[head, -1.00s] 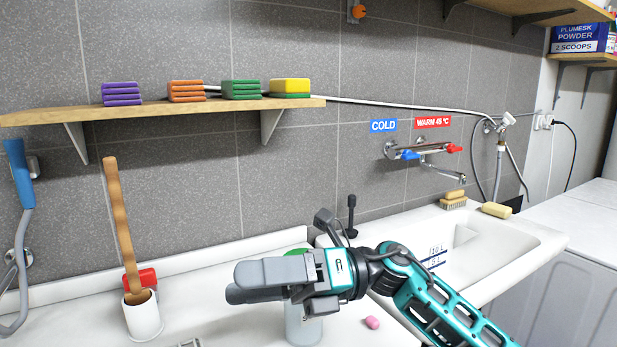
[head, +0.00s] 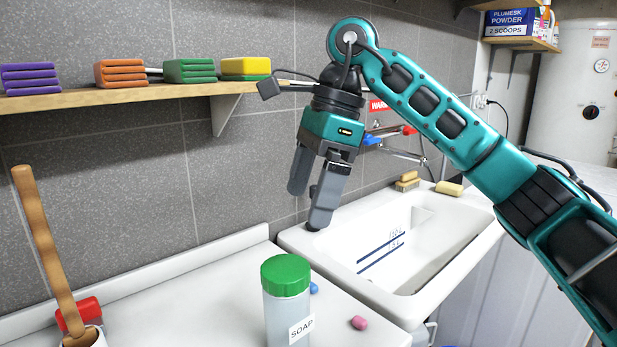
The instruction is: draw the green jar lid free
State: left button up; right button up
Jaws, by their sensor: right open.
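The green jar lid (head: 286,272) sits on top of the clear jar (head: 285,318) labelled SOAP, which stands upright on the white counter. My right gripper (head: 307,212) points down, open and empty, above and behind the jar near the sink's left rim. It is apart from the lid. My left gripper is not in the view.
The white sink (head: 425,270) lies to the right of the jar. A pink piece (head: 358,323) and a blue piece (head: 313,288) lie beside the jar. A wooden-handled tool (head: 45,245) stands in a white cup at left. A shelf (head: 130,96) with folded cloths hangs above.

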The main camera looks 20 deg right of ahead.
aim_at(286, 267)
jog(key=x, duration=1.1)
jog(key=c, duration=1)
jog(key=o, duration=0.4)
jog(key=c, duration=0.7)
jog(key=shift+r+p, duration=0.7)
jog(key=shift+r, duration=0.55)
jog(key=shift+c, duration=0.2)
